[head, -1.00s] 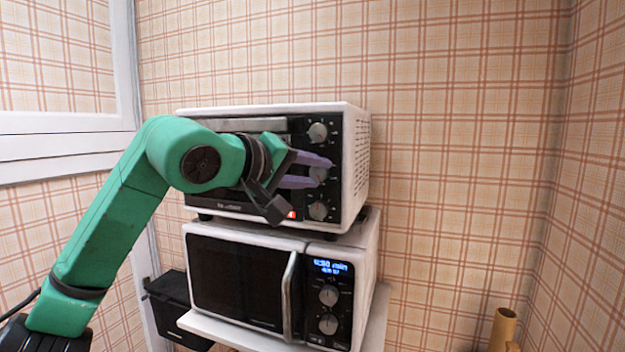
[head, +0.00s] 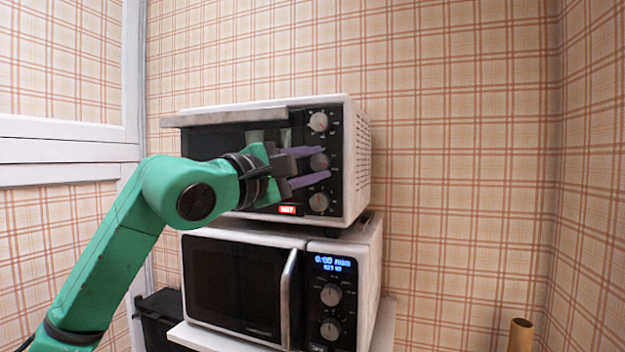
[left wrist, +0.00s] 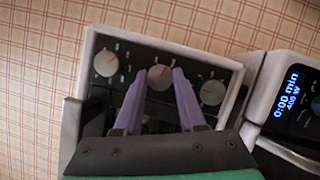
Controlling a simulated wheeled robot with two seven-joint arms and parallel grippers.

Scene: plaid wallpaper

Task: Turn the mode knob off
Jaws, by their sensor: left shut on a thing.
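The upper oven (head: 357,140) has a black panel with three round grey knobs in a column: top (head: 319,122), middle (head: 319,161) and bottom (head: 319,202). Their labels are too small to read, so I cannot tell which is the mode knob by name. My left gripper (head: 324,163) has its purple fingers above and below the middle knob, shut on it. In the left wrist view, the middle knob (left wrist: 160,77), with a red pointer mark, sits between the fingertips (left wrist: 159,82). My right gripper is not in view.
A microwave (head: 368,270) stands under the oven on a white shelf; its display (head: 335,264) reads 0:00 min. The oven's long handle (head: 225,117) is above my left gripper. A black bin (head: 158,305) is at lower left. Bare plaid wall lies right.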

